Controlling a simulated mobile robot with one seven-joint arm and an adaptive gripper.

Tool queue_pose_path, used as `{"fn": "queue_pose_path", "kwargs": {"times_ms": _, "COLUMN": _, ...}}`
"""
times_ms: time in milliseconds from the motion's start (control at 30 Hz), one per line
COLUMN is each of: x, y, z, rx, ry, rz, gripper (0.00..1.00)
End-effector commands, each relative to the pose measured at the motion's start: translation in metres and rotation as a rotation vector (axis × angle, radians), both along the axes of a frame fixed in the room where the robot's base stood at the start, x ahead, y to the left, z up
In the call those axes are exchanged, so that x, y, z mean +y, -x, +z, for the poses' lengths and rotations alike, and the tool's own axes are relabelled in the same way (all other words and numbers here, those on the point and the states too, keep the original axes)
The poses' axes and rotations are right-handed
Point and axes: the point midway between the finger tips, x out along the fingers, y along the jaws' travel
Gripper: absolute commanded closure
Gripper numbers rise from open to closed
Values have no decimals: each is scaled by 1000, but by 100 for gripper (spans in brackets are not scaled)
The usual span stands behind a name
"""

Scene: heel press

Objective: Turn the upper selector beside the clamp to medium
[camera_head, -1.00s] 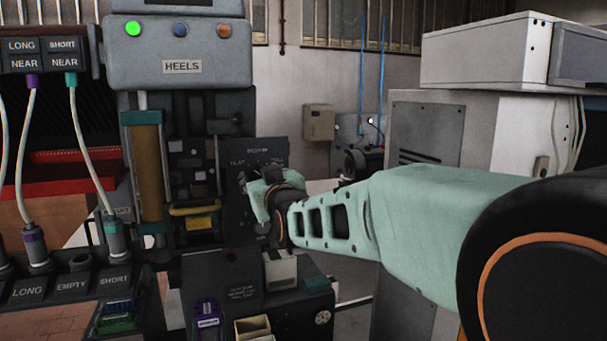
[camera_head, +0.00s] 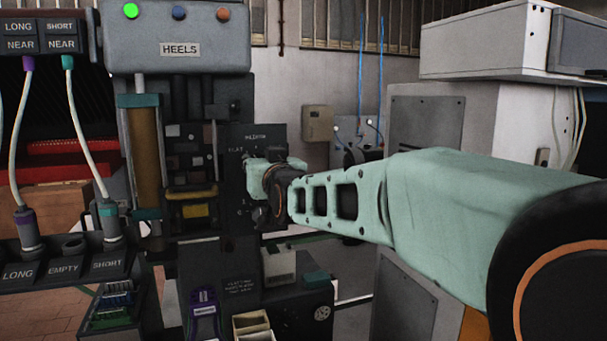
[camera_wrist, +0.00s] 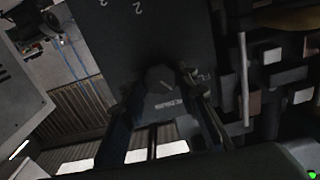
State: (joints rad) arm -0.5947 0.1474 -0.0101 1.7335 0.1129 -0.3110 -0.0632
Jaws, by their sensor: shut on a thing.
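The dark selector panel (camera_head: 235,207) stands right of the clamp (camera_head: 198,170), with small white lettering along its top. My gripper (camera_head: 248,163) is at the upper part of this panel and hides the upper selector in the head view. In the wrist view the upper selector (camera_wrist: 160,79) is a dark round knob between the fingertips of my gripper (camera_wrist: 164,88), which is shut on it. A pale mark shows on the knob, but its exact setting is hard to read. A lower knob (camera_head: 262,213) shows beneath my gripper.
The HEELS box (camera_head: 178,30) with a lit green lamp is above the clamp. A rack with LONG, EMPTY and SHORT slots (camera_head: 63,268) stands at left, with cables. Small bins (camera_head: 251,322) are below the panel. A grey cabinet (camera_head: 430,125) is behind my arm.

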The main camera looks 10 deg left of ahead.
Motion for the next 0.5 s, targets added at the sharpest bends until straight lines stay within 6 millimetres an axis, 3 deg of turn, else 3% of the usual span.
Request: {"fn": "queue_pose_path", "kwargs": {"times_ms": 500, "x": -1, "y": -1, "z": -1, "rx": 225, "ry": -376, "rz": 0, "gripper": 97}}
